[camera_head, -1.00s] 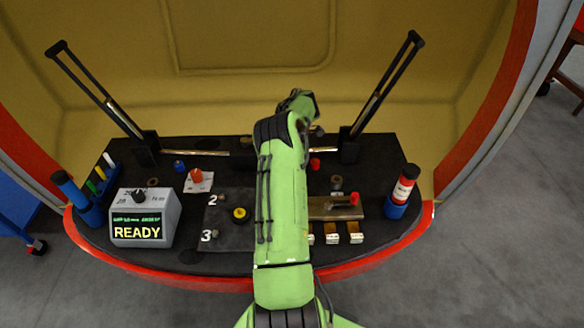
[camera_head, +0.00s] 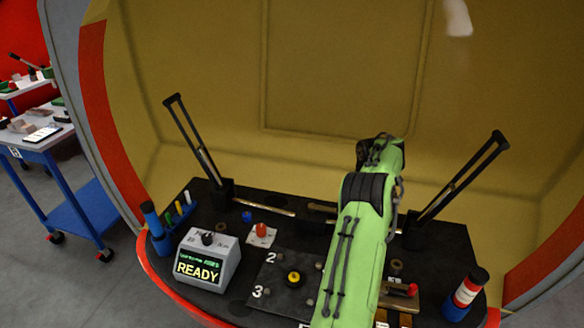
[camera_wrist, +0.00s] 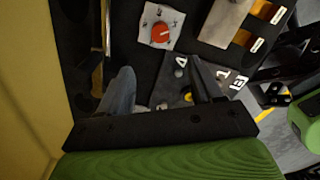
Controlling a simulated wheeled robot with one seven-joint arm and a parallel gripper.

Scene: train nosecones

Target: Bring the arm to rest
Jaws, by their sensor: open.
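My green arm (camera_head: 362,230) reaches over the black bench in the nosecone, with its bend near the back edge. It covers part of the bench's right half in the head view. My gripper (camera_wrist: 165,88) shows in the wrist view with its two dark fingers spread apart and nothing between them. The fingers hang above the bench, and a dark plate with white numbers (camera_wrist: 222,74) lies below and beyond them. In the head view the gripper is hidden behind the arm.
A grey READY box (camera_head: 207,257) stands on the bench's left. A red knob on a white card (camera_head: 261,231) sits behind it. Black levers rise at the left (camera_head: 190,137) and right (camera_head: 462,175). A red-and-white canister (camera_head: 467,291) stands at right. A blue cart (camera_head: 60,170) stands outside at left.

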